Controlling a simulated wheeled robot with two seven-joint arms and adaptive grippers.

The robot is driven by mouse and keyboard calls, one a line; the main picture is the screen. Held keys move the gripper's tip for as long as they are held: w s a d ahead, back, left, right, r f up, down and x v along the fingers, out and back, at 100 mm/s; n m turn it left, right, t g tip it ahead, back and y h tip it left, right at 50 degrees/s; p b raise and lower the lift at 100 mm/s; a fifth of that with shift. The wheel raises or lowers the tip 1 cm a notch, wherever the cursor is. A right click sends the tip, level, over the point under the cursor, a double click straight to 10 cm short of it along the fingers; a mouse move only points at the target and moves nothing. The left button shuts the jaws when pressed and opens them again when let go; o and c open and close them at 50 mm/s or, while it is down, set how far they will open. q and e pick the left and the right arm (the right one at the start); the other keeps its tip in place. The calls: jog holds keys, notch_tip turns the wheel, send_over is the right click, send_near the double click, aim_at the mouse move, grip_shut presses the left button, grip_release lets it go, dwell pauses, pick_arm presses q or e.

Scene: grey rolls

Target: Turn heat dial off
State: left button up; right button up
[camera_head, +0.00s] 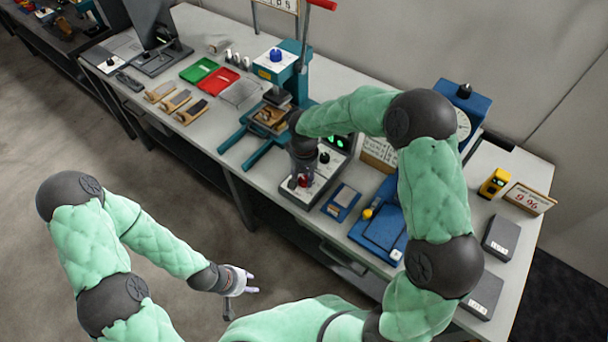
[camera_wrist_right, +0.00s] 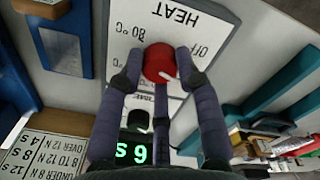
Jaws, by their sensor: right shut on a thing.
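The red heat dial (camera_wrist_right: 158,60) sits on a white panel marked HEAT, with the labels OFF and 80 °C, upside down in the right wrist view. A white mark on the dial slants to the lower right there. My right gripper (camera_wrist_right: 158,72) has its dark fingers closed around the dial. In the head view my right gripper (camera_head: 302,172) reaches down onto the control box (camera_head: 312,190), hiding part of the dial. My left gripper (camera_head: 252,281) is empty, fingers apart, in front of the table and away from the box.
A black knob (camera_wrist_right: 138,118) and a green display (camera_wrist_right: 132,152) reading 6 s are beside the dial. A teal press (camera_head: 282,75) stands left of the box. A small blue tray (camera_head: 342,202) lies right of it. Red (camera_head: 221,81) and green (camera_head: 199,70) trays lie further left.

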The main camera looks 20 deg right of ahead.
aim_at(304, 179)
jog(key=n+p, duration=0.2)
jog(key=n, duration=0.3)
jog(key=shift+r+p, duration=0.1)
jog(key=shift+p, duration=0.2)
jog(key=shift+n+p, duration=0.9)
jog(key=shift+n, duration=1.5)
jog(key=o, duration=1.1)
jog(key=shift+o, duration=0.2)
notch_tip(304, 179, up, 12)
jog(key=shift+f, duration=0.2)
